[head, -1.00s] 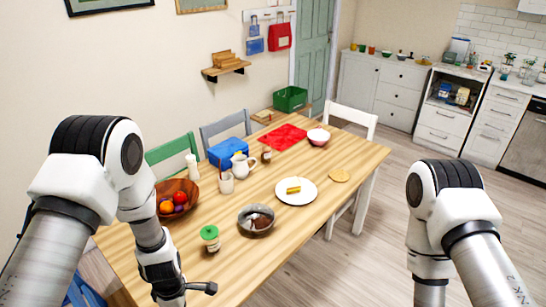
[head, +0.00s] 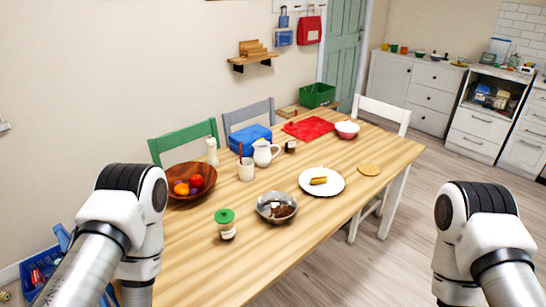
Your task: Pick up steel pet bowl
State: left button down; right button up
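The steel pet bowl (head: 276,208) stands upright on the wooden table (head: 330,222), near its front edge, with brown contents inside. A jar with a green lid (head: 226,224) is to its left and a white plate (head: 322,182) with a yellow item is to its right. My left arm comes in at the lower left and my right arm at the lower right. Both grippers are below the picture's edge. Neither arm touches the bowl.
A wooden fruit bowl (head: 188,182), a white pitcher (head: 263,154), a mug (head: 246,170) and a blue box (head: 249,139) stand behind the bowl. A blue crate (head: 42,270) is at the lower left. The table's front strip is clear.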

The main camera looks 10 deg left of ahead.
aim_at(273, 199)
jog(key=i+l+u, duration=0.2)
jog(key=l+u, duration=0.15)
jog(key=l, duration=0.5)
jog(key=i+l+u, duration=0.1)
jog(key=l+u, duration=0.25)
jog(key=l, duration=0.5)
jog(key=l+u, duration=0.35)
jog(key=l, duration=0.55)
